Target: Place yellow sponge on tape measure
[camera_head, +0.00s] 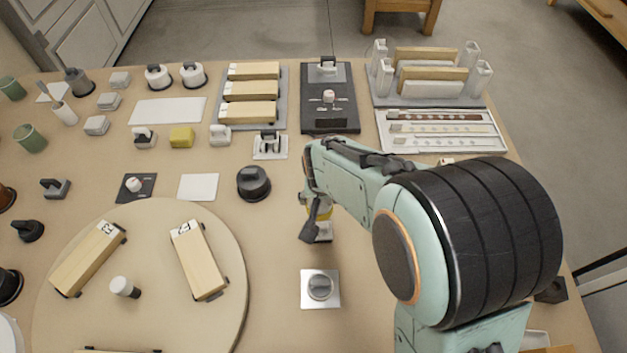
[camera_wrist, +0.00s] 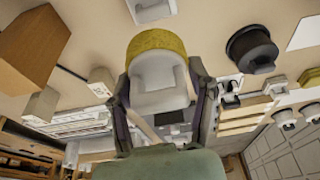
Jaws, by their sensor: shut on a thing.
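My gripper (camera_head: 318,225) is shut on a yellow and grey thing (camera_wrist: 158,70) with a rounded yellow face and a pale grey body. In the wrist view it sits between the two fingers; in the head view the fingers and arm hide much of it. I cannot tell from its shape whether it is the sponge or the tape measure. A plain yellow block (camera_head: 181,138) lies on the bench at the back left, between two small grey things, apart from my gripper. No other thing is clearly a tape measure.
A square plate with a round grey knob (camera_head: 320,288) lies in front of my gripper. A dark round thing (camera_head: 254,183) stands to its left. A round wooden board (camera_head: 150,235) with wooden blocks fills the front left. Racks and trays (camera_head: 440,130) line the back right.

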